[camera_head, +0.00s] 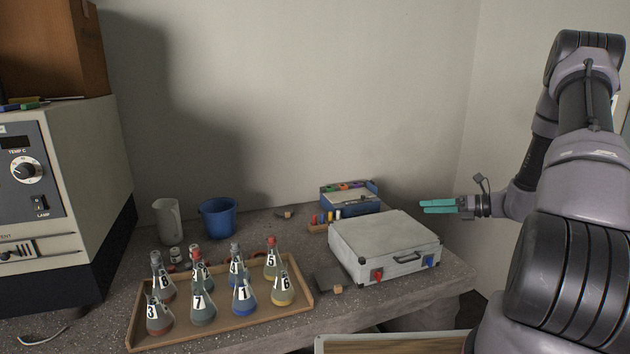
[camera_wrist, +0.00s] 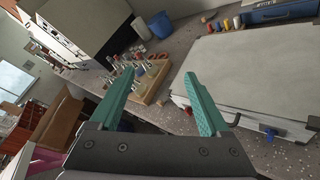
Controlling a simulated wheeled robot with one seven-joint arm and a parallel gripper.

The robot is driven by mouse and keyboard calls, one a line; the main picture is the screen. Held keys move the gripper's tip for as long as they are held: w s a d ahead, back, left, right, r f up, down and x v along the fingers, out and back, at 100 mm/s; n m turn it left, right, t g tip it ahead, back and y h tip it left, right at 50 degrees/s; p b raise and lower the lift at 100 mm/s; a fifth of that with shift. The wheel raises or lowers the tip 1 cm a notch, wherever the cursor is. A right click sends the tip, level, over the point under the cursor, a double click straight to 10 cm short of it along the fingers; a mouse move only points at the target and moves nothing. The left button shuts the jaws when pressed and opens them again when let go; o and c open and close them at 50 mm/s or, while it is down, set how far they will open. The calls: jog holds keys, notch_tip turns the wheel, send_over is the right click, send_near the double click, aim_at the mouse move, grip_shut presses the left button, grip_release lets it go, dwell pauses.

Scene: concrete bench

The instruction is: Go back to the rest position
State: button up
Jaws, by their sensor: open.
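My gripper (camera_head: 440,206) is at the right in the head view, level above the bench's right end and just beyond the white case (camera_head: 384,243). Its teal fingers point left. In the wrist view my gripper (camera_wrist: 165,108) shows two teal fingers spread apart with nothing between them, so it is open and empty. The white case (camera_wrist: 255,70) fills the right of that view, and the fingers look apart from it.
A wooden tray (camera_head: 133,330) of numbered flasks stands at the bench's front. A blue bucket (camera_head: 218,218), a grey jug (camera_head: 167,220) and a blue box (camera_head: 350,200) stand behind. A large instrument (camera_head: 70,190) is at left. The concrete bench (camera_head: 270,222) has free room mid-back.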

jog(key=s+a+r+n+g+h, duration=0.3)
jog(key=s+a+r+n, duration=0.25)
jog(key=r+n, duration=0.35)
jog(key=s+a+r+n+g+h, duration=0.25)
jog(key=s+a+r+n, duration=0.35)
jog(key=r, duration=0.5)
jog(key=s+r+n+t+h, duration=0.2)
jog(key=s+r+n, duration=0.3)
jog(key=s, duration=0.3)
jog(key=s+d+r+n+t+h, duration=0.1)
jog(key=s+r+n+t+h, duration=0.2)
jog(key=s+r+n, duration=0.3)
jog(key=s+n+h, duration=0.1)
jog(key=s, duration=0.2)
jog(key=shift+s+t, duration=0.25)
jog(key=shift+t, duration=0.1)
